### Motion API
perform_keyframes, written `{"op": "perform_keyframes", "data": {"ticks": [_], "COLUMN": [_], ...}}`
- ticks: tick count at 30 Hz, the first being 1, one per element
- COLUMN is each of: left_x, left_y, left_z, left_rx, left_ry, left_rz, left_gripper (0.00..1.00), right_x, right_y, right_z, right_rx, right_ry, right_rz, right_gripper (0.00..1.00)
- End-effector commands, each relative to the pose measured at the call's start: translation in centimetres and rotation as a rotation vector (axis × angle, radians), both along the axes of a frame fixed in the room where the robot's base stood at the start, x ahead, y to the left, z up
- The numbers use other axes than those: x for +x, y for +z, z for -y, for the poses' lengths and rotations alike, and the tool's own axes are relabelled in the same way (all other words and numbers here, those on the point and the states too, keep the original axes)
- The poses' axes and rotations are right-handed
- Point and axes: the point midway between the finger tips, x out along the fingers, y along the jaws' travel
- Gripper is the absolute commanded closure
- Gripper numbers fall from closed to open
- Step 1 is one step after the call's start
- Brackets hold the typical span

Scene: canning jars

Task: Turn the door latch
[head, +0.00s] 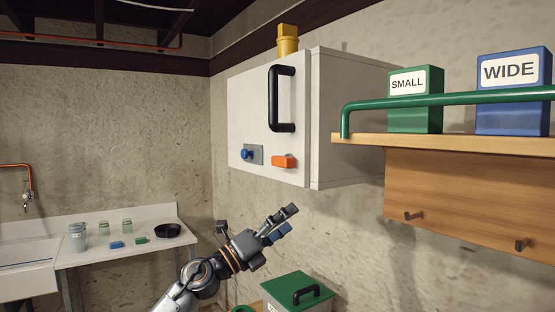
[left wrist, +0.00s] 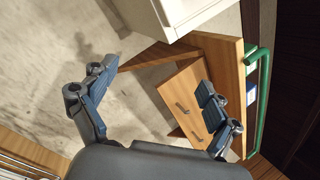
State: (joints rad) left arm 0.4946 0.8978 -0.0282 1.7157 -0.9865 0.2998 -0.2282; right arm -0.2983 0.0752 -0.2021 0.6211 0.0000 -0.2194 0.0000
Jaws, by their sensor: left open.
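A white wall cabinet (head: 245,105) hangs at the centre of the head view, with a black upright handle (head: 282,98) on its door. An orange latch-like lever (head: 284,161) lies roughly horizontal at the door's lower right. A blue knob (head: 247,154) on a grey plate is to its left. My left gripper (head: 284,222) is open and empty, below the cabinet and apart from the lever. In the left wrist view my left gripper (left wrist: 159,84) has its fingers spread, with a cabinet corner (left wrist: 185,12) above; the lever is not visible there. My right gripper is out of view.
A wooden shelf (head: 460,143) with a green rail, a green SMALL box (head: 415,118) and a blue WIDE box (head: 510,118) is at right. A green-lidded container (head: 298,287) stands below. A counter (head: 110,252) with jars is at left.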

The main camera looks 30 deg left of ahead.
Motion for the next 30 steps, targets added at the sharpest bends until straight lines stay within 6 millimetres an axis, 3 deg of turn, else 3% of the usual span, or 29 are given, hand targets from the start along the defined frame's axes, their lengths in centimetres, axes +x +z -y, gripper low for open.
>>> {"op": "perform_keyframes", "data": {"ticks": [1,6,9,13,16,20,30], "left_x": [-0.7,-3.6,-5.3,-6.7,-6.7,-5.2,1.5], "left_y": [3.7,9.8,11.6,12.7,13.0,13.3,13.4], "left_z": [-1.2,-6.0,-8.8,-11.1,-11.5,-10.9,-8.0], "left_rx": [0.174,0.622,0.775,0.871,0.894,0.893,0.888], "left_ry": [0.021,0.12,0.178,0.223,0.232,0.23,0.226], "left_rz": [0.044,0.051,0.015,-0.023,-0.036,-0.036,-0.035], "left_gripper": [0.11,0.11,0.11,0.11,0.11,0.11,0.11], "right_x": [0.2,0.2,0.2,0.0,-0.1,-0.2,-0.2], "right_y": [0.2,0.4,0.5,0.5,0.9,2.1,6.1], "right_z": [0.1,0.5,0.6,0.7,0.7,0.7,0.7], "right_rx": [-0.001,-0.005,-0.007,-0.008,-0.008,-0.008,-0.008], "right_ry": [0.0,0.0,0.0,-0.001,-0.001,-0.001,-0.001], "right_rz": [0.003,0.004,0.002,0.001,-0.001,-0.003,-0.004], "right_gripper": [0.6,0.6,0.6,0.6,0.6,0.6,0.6]}}
